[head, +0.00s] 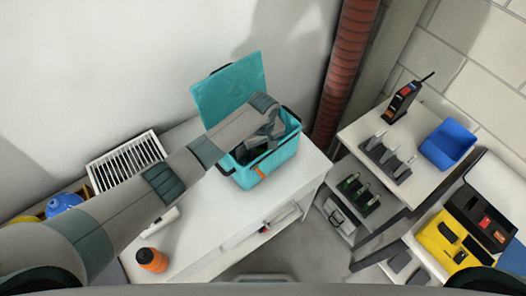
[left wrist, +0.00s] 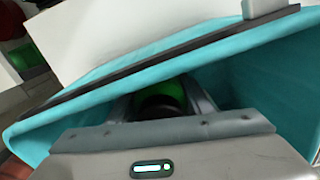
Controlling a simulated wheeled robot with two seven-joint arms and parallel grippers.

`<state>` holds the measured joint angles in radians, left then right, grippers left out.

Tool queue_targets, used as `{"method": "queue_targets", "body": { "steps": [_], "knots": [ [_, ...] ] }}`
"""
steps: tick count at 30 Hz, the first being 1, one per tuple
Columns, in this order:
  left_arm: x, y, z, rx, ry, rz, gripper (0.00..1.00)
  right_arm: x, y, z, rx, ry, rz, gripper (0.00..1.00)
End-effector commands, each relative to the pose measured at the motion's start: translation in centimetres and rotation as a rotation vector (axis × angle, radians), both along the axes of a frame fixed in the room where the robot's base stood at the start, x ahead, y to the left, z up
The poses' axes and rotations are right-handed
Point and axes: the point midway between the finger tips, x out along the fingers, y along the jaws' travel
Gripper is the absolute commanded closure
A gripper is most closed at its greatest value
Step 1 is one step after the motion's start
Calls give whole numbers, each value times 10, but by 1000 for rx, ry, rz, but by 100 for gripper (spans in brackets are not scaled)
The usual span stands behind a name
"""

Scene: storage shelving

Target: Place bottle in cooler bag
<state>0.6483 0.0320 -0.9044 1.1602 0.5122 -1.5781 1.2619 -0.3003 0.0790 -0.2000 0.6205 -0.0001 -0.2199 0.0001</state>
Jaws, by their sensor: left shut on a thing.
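The cooler bag (head: 273,168) is teal with dark trim and stands on the white table, its lid (head: 225,88) raised at the back. My left arm reaches over the bag, and my left gripper (head: 257,148) is at its opening. In the left wrist view, my left gripper (left wrist: 163,103) is inside the bag's teal walls (left wrist: 255,70), shut on a green and black bottle (left wrist: 170,92). Only the bottle's end shows between the fingers; the rest is hidden. My right gripper is not in view.
An orange bottle (head: 152,260) with a dark cap stands at the table's front left. A white slatted crate (head: 125,160) is at the back left. A red pipe (head: 347,75) rises behind the bag's right side. Shelves at right hold a blue bin (head: 450,145) and tools.

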Motion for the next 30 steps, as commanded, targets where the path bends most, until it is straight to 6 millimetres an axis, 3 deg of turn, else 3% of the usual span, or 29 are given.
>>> {"method": "queue_targets", "body": {
  "steps": [12, 13, 15, 30],
  "knots": [
    [0, -1, -4, -1, 0, -1, 84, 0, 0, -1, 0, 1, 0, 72],
    [0, 0, -4, -1, 0, -1, 49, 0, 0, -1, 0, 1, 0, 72],
    [0, 0, -4, -1, 0, -1, 35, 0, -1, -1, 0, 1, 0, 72],
    [1, -1, 5, -2, -1, 0, 35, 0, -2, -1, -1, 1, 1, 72]
  ]
}}
